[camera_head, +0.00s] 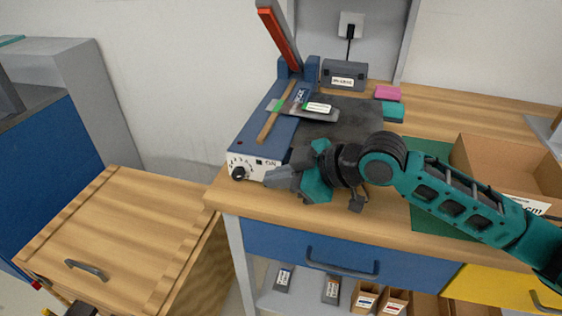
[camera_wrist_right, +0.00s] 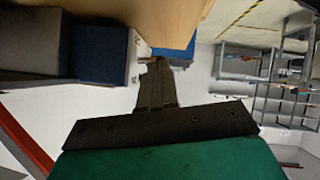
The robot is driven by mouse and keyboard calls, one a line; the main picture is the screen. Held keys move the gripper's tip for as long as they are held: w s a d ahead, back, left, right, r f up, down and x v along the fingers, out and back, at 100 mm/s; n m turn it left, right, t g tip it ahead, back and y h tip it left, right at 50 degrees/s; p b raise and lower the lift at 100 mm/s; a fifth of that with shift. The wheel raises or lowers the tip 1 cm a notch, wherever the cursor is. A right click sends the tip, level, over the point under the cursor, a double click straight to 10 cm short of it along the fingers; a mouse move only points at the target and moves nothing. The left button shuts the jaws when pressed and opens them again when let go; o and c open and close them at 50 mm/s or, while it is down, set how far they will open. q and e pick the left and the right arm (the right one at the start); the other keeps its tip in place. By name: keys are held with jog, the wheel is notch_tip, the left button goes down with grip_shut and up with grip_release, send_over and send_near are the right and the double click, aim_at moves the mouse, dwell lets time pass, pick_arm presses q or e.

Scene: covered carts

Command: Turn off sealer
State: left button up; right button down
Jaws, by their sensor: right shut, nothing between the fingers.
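The sealer (camera_head: 262,135) is a blue device at the left end of the wooden worktop, its red-edged arm (camera_head: 281,38) raised. Its white front panel (camera_head: 245,165) carries a black knob (camera_head: 238,173), a small dark switch (camera_head: 259,162) and an "ON" label. My right gripper (camera_head: 272,178) is shut and empty, its tips at the right part of this panel, close to the switch. I cannot tell if they touch it. In the right wrist view, the closed fingers (camera_wrist_right: 156,75) point at the edge of the white panel (camera_wrist_right: 138,55). My left gripper is not seen.
A grey box (camera_head: 344,75), pink block (camera_head: 387,92) and teal block (camera_head: 393,112) stand behind. A cardboard box (camera_head: 490,160) is at right. A wood-topped cart (camera_head: 130,230) stands at left.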

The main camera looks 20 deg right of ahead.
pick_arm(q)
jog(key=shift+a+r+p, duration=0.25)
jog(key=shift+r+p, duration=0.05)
pick_arm(e)
jog(key=shift+s+f, duration=0.1)
jog(key=shift+f, duration=0.05)
pick_arm(q)
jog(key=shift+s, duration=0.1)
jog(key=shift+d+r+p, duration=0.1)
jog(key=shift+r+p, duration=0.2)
jog(key=shift+p, duration=0.1)
pick_arm(e)
jog(key=shift+w+d+r, duration=0.25)
jog(key=shift+w+d, duration=0.15)
jog(key=shift+w, duration=0.25)
